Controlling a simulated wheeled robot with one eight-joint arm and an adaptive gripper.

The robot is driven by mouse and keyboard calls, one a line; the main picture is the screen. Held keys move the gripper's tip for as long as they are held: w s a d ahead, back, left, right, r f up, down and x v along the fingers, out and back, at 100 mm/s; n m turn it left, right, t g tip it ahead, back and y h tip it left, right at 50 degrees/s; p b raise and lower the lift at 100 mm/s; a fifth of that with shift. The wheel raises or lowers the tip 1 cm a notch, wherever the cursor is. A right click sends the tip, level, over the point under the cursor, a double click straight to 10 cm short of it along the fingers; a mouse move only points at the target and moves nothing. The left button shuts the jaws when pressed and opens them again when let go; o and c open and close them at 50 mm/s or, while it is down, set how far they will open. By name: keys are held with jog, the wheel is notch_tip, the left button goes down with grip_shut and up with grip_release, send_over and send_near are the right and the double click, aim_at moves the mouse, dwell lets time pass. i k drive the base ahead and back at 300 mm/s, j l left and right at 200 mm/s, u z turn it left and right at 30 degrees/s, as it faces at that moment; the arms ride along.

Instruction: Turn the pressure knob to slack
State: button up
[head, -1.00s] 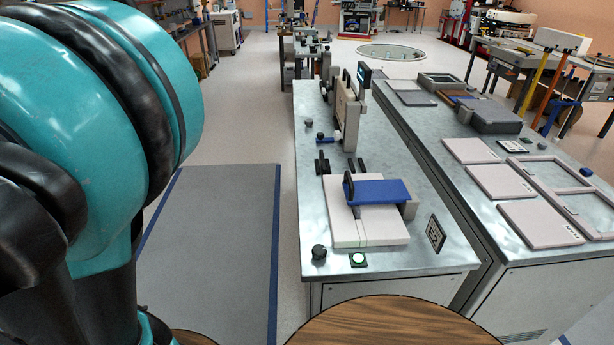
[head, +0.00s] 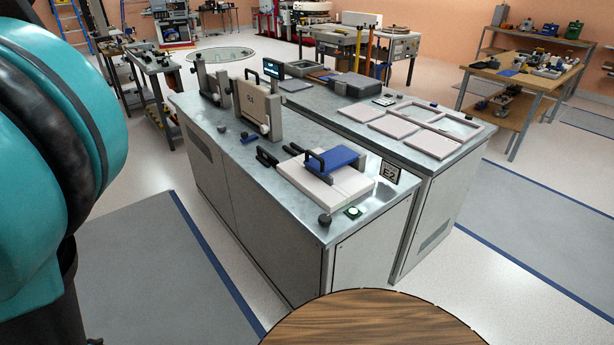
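A round black knob (head: 324,220) stands at the near corner of the grey metal bench (head: 208,118). A smaller dark knob (head: 222,129) sits farther back along the bench's left edge. No label is readable on either, so I cannot tell which is the pressure knob. Beside the near knob is a green round button (head: 353,212). Behind it lies a white block (head: 312,183) with a blue plate (head: 334,157) and a black handle on top. My gripper is out of view; only my teal and black arm shows at the left.
An upright frame with a beige panel (head: 257,107) stands on the bench behind the block. A sign marked E2 (head: 389,172) stands at the right edge. A second bench (head: 455,158) with pale flat panels adjoins. A round wooden top (head: 374,322) fills the near foreground. Floor lies open left and right.

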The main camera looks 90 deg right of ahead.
aim_at(324, 220)
jog(key=z, duration=2.8)
jog(key=k+l+z, duration=0.25)
jog(key=l+z, duration=0.2)
